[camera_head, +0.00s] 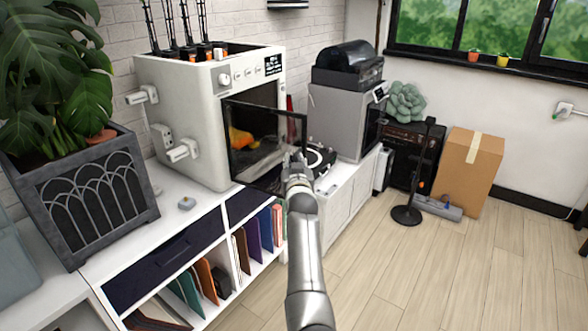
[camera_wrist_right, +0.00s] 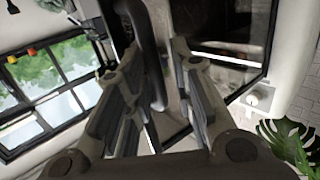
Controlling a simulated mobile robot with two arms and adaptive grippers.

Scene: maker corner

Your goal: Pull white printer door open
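The white printer (camera_head: 190,97) stands on the white cabinet against the brick wall. Its door (camera_head: 290,122), a dark-framed see-through panel, stands partly open, its right edge swung out past the printer's body. An orange item (camera_head: 240,138) shows inside. My right gripper (camera_head: 294,158) is at the door's outer edge, low down. In the right wrist view, the fingers (camera_wrist_right: 155,75) are spread with the door's dark handle bar (camera_wrist_right: 146,50) between them. A gap shows beside the bar; I cannot tell whether a finger touches it. My left gripper is not in view.
A grey printer (camera_head: 335,118) stands right of the white one. A cardboard box (camera_head: 470,175) and a black stand (camera_head: 407,214) are at right. The wooden floor (camera_head: 430,275) is clear in front.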

